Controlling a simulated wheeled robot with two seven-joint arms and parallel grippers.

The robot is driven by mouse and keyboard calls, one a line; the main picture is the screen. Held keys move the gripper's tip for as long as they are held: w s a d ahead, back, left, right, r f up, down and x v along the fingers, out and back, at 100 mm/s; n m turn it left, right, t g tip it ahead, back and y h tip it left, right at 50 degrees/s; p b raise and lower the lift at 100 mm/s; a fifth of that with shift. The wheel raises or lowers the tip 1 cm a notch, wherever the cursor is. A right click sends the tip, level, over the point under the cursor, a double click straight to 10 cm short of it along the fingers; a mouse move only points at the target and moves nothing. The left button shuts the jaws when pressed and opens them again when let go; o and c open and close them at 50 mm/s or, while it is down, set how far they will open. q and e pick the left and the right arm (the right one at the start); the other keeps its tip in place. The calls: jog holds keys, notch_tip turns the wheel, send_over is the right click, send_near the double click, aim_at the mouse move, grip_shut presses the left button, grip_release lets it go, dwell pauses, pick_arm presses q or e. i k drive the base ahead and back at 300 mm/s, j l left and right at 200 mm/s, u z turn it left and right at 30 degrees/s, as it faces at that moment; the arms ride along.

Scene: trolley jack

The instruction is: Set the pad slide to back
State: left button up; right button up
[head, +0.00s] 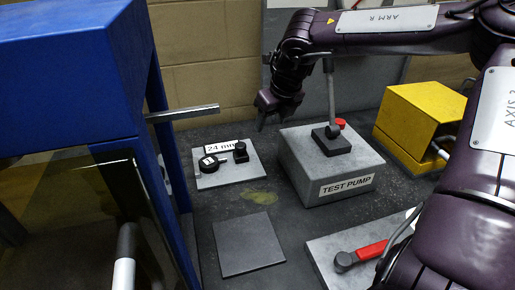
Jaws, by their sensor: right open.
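No part in view is labelled as the pad slide, and I cannot tell for sure which one it is. A grey box marked TEST PUMP (300,178) stands right of centre in the head view. On it are a black block (331,143), a tall grey lever (330,95) and a red knob (340,123). A flat dark square pad (248,243) lies on the bench in front. My right gripper (273,116) is open and empty, pointing down above and left of the pump box, behind the plate marked 24 mm. My left gripper is not in view.
A blue frame (70,75) with a clear panel fills the left, a metal bar (182,114) jutting from it. A plate with black parts (250,165) lies mid-bench. A yellow box (418,120) stands at right. A red-handled lever (370,251) is partly hidden by my arm.

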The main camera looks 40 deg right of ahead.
aim_at(240, 156)
jog(key=z, duration=1.1)
jog(key=k, duration=0.95)
